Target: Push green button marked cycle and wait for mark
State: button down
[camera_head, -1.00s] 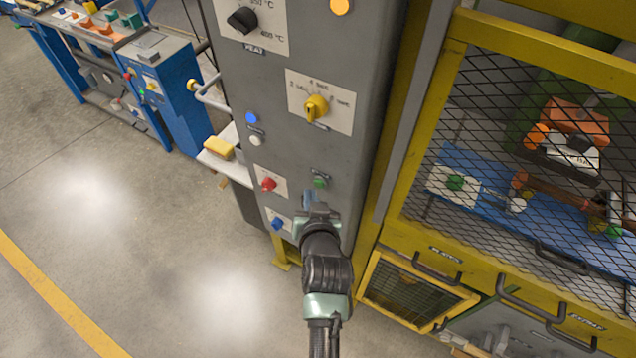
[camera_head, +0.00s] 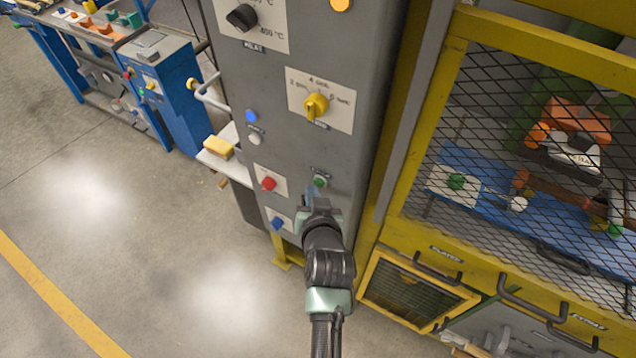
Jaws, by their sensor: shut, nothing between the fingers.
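The green button (camera_head: 320,181) sits on the grey control panel (camera_head: 300,158), under a small label too small to read. My gripper (camera_head: 312,196) is just below and in front of the button, with its fingers pointing up at the panel. The fingers are shut and hold nothing. I cannot tell whether the fingertips touch the button; part of its lower edge is close to them. No mark can be made out in this view.
Above are a yellow selector (camera_head: 316,105) and a black knob (camera_head: 242,17). A yellow mesh guard (camera_head: 430,120) stands on the right. Open floor (camera_head: 150,250) lies left.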

jog(key=shift+w+d, duration=0.25)
jog(key=shift+w, duration=0.1)
dwell(0.9)
jog(key=shift+s, duration=0.1)
jog(key=shift+s+a+p, duration=0.3)
jog(key=shift+s+a, duration=0.1)
jog(key=shift+s, duration=0.25)
jog(key=s+a+p, duration=0.1)
jog(key=s+p, duration=0.1)
jog(key=s, duration=0.1)
jog(key=s+a+p, duration=0.1)
jog(key=shift+s+a, duration=0.15)
jog(key=shift+a, duration=0.15)
dwell(0.8)
